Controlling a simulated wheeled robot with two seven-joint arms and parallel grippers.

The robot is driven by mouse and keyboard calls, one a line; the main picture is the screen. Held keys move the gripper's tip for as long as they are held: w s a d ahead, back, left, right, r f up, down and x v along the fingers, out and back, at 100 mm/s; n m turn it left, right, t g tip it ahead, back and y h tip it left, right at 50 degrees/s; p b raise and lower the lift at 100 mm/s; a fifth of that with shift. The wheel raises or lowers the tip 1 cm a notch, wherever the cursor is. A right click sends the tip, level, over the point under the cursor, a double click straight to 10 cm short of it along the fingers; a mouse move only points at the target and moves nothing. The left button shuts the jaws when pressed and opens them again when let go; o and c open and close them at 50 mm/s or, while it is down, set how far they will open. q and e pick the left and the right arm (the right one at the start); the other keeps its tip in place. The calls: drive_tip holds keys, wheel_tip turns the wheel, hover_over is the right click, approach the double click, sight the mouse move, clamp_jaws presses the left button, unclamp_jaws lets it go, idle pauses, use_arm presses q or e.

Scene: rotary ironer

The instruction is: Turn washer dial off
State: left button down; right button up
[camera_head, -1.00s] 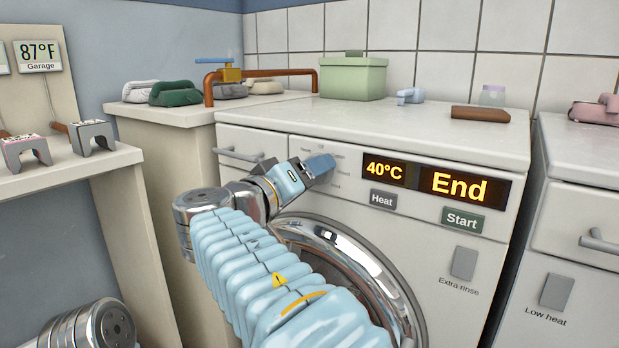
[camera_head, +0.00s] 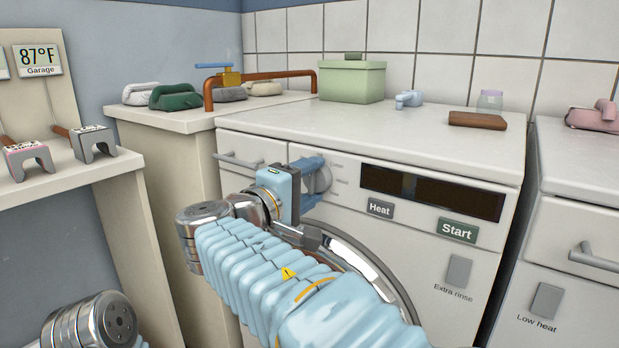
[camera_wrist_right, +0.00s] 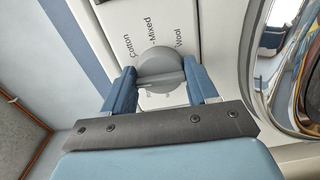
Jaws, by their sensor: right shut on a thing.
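The washer (camera_head: 400,142) stands in the middle of the head view with its door below the panel. Its grey round dial (camera_head: 323,178) is partly hidden by my right gripper (camera_head: 312,178). In the right wrist view the dial (camera_wrist_right: 160,65) sits between the two blue fingers of my right gripper (camera_wrist_right: 160,82), which is shut on it. The labels Cotton, Mixed and Wool show around the dial; lower labels are hidden. The washer's display (camera_head: 432,190) is dark. My left gripper is not in view.
A green box (camera_head: 352,80), a light blue item (camera_head: 409,99), a brown block (camera_head: 478,119) and a jar (camera_head: 490,100) stand on the washer top. The Heat button (camera_head: 380,209) and Start button (camera_head: 457,231) are right of the dial. Another machine (camera_head: 575,210) stands at right.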

drive_tip(key=shift+n, duration=0.3)
drive_tip(key=o, duration=1)
drive_tip(key=v, duration=1.4)
